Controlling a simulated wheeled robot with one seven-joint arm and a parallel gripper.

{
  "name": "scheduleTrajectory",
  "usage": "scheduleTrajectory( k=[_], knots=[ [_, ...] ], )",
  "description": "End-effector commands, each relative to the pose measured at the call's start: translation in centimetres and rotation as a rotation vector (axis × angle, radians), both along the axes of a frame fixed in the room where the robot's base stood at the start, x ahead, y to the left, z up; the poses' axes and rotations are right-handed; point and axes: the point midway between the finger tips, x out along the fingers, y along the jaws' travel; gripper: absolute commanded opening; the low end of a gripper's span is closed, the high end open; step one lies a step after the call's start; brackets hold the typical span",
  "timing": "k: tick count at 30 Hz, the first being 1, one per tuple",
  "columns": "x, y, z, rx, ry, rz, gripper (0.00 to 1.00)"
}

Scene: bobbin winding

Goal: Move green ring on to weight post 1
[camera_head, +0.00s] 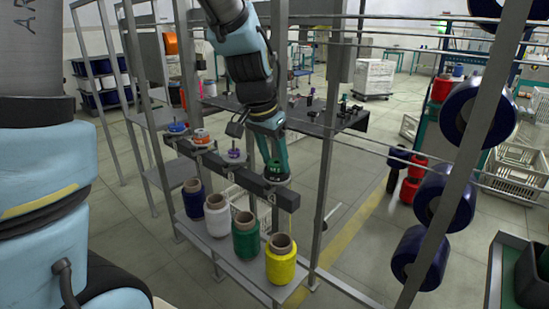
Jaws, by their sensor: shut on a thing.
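The green ring (274,166) is at the right end of a dark grey bar, just above a pale disc (276,178). My gripper (278,158) reaches down from above and is shut on the green ring; its fingers partly hide the ring. I cannot tell whether the ring touches the disc or is around a post. To the left along the bar are posts with a purple ring (235,155), an orange ring (201,135) and a blue ring (177,127). No label shows which is weight post 1.
Yarn bobbins in blue (191,199), white (217,216), green (246,237) and yellow (281,261) stand on a shelf (231,272) below the bar. A grey frame upright (325,160) stands close to the right of my gripper. Large blue spools (443,195) hang farther right.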

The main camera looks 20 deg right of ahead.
Motion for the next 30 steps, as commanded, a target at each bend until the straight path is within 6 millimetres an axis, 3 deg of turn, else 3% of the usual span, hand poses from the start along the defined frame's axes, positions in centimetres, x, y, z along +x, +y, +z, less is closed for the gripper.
scheduleTrajectory(
  k=[16, 30],
  knots=[
    [0.0, 0.0, 2.4, -0.001, 0.000, 0.000, 0.00],
    [0.0, 0.0, 2.5, 0.000, 0.000, 0.000, 0.00]
  ],
)
